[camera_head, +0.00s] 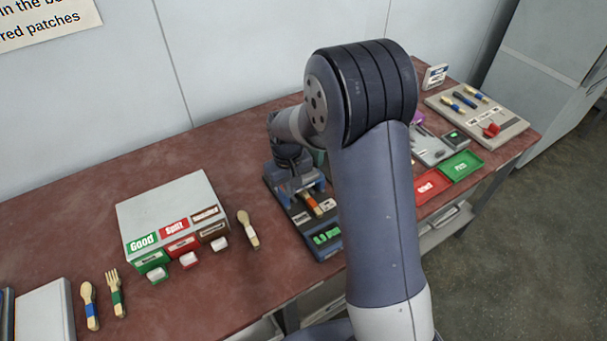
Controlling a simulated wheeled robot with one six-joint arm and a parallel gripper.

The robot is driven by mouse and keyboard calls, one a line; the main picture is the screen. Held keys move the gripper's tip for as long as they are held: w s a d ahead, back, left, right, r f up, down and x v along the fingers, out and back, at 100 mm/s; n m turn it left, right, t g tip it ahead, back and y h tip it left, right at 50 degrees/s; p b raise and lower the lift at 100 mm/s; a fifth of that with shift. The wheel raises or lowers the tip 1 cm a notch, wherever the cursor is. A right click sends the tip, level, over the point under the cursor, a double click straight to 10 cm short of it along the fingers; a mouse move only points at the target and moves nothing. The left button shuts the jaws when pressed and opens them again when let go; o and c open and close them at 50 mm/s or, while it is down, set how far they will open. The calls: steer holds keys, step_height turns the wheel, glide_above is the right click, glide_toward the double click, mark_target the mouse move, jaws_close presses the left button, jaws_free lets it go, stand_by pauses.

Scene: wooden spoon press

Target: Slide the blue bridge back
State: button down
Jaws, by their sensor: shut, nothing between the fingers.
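The press (329,249) is a dark base on the red-brown table, left of my upper arm. The blue bridge (319,187) stands across the back part of this base, partly covered by my wrist and gripper. My gripper (294,184) points down at the bridge, shut and empty. Whether its fingertips touch the bridge cannot be told. A wooden spoon with a red-orange band (313,204) lies on the base in front of the bridge. A green display (326,237) is at the front of the base. My arm hides the press's right side.
A grey box (168,204) with Good and Split labels stands to the left. A loose wooden spoon (248,230) lies between it and the press. Red (432,186) and green (462,165) trays and a grey board (505,126) are at the right. The wall is behind.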

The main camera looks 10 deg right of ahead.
steer(key=shift+w+a+p, duration=0.25)
steer(key=shift+w+a, duration=0.35)
steer(key=shift+w, duration=0.75)
steer(key=shift+w+a+p, duration=0.25)
steer(key=shift+w+a, duration=0.3)
steer(key=shift+w, duration=0.85)
steer(key=shift+w+a+p, duration=0.25)
steer(key=shift+w+a, duration=0.35)
steer(key=shift+w, duration=0.75)
steer(key=shift+s, duration=0.1)
steer(key=shift+s+d, duration=0.25)
steer(key=shift+s, duration=0.2)
step_height(320, 180, up, 7)
steer(key=p, duration=0.3)
steer(key=shift+p, duration=0.4)
steer(key=shift+f, duration=0.1)
